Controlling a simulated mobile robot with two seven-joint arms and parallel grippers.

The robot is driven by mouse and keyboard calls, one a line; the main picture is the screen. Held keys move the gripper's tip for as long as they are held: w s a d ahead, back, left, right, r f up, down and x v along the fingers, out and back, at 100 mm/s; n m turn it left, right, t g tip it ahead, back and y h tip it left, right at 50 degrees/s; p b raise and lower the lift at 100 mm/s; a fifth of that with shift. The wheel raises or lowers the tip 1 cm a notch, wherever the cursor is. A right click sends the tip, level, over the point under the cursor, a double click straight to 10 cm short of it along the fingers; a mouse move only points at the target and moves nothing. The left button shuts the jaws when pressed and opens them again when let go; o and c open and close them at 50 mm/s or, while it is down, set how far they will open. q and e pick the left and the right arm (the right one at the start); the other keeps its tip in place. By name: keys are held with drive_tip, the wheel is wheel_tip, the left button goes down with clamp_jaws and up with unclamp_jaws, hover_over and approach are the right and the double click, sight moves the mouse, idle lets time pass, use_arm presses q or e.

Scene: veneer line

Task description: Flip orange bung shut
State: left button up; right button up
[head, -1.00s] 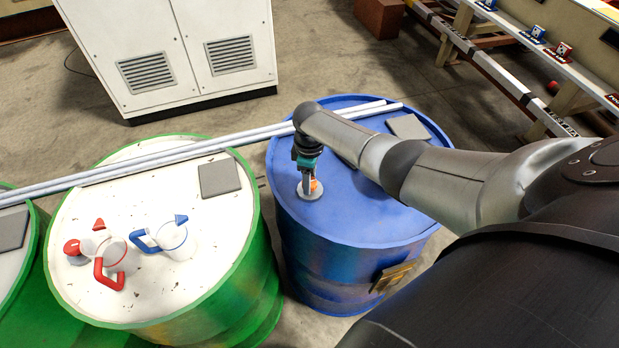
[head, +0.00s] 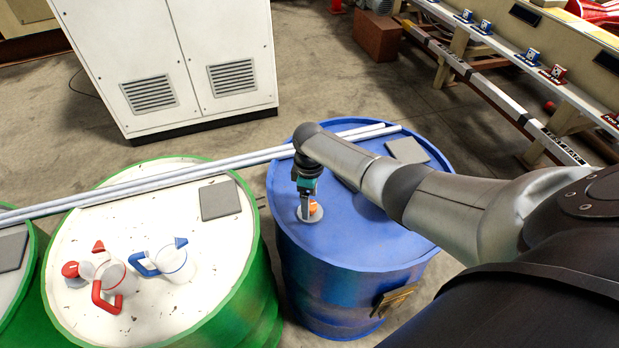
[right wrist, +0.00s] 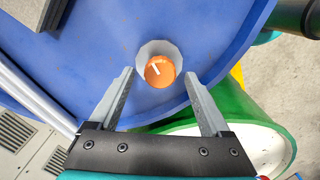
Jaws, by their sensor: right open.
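The orange bung (right wrist: 160,72) shows in the right wrist view, with a pale mark on its top, over a grey round fitting (right wrist: 143,52) on the blue drum (right wrist: 100,60). In the head view the orange bung (head: 313,208) is partly hidden behind my right gripper (head: 306,205), above the grey disc-shaped fitting on the blue drum's lid (head: 350,230). In the right wrist view my right gripper (right wrist: 160,85) is open, one finger on each side of the bung, with gaps between. Whether the bung is fully seated cannot be told. My left gripper is not in view.
Pale rods (head: 220,150) lie across the drums behind the gripper. Grey square pads (head: 407,150) lie on the lids. A green drum (head: 130,290) at left carries a red-handled jug (head: 107,278) and a blue-handled jug (head: 175,262). A white cabinet (head: 190,55) stands behind.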

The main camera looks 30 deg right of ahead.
wheel_tip(320, 180, up, 14)
drive_tip(key=p, duration=0.2)
drive_tip(key=shift+r, duration=0.15)
idle(0.5)
